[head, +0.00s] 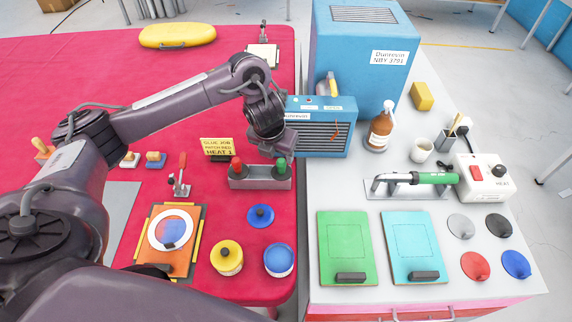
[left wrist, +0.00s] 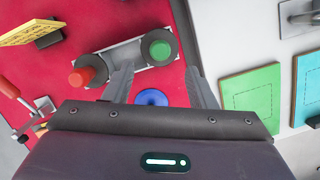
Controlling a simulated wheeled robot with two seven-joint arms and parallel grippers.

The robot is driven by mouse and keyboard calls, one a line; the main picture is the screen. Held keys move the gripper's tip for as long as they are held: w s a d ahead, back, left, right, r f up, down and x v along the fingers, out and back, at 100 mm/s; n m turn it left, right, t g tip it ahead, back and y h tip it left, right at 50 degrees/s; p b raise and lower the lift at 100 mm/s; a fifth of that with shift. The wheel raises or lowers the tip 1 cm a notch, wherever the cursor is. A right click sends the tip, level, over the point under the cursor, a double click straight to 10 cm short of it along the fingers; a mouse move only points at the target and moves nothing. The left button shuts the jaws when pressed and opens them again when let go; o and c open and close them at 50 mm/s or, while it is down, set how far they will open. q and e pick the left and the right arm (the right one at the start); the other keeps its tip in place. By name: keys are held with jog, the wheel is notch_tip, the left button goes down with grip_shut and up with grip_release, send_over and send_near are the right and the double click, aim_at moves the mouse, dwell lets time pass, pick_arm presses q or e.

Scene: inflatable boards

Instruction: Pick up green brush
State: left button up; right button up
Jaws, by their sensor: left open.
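The green brush (head: 281,168) stands upright in the right-hand place of a grey holder (head: 258,183), beside a red brush (head: 237,168). In the left wrist view the green brush (left wrist: 159,49) shows from above, just beyond the gap between my fingers, and the red one (left wrist: 82,77) is to its left. My left gripper (head: 277,148) is open and empty, above the holder and close to the green brush. It also shows in the left wrist view (left wrist: 160,72), fingers spread. Whether a finger touches the brush I cannot tell. My right gripper is not in view.
A blue machine (head: 325,130) stands right behind the holder. A yellow sign (head: 217,147) and a red-handled clamp (head: 181,178) are to its left. A green-handled tool (head: 432,178) rests on the grey table.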

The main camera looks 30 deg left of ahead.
aim_at(281, 161)
pick_arm(q)
jog(key=x, duration=0.2)
jog(key=b+x, duration=0.1)
jog(key=shift+s+f, duration=0.1)
jog(key=shift+f, duration=0.35)
jog(key=shift+w+x, duration=0.15)
jog(key=shift+x, duration=0.45)
jog(key=shift+w+x, duration=0.15)
jog(key=shift+x, duration=0.5)
jog(key=shift+s+r, duration=0.1)
jog(key=shift+c, duration=0.4)
jog(key=c, duration=0.5)
grip_shut()
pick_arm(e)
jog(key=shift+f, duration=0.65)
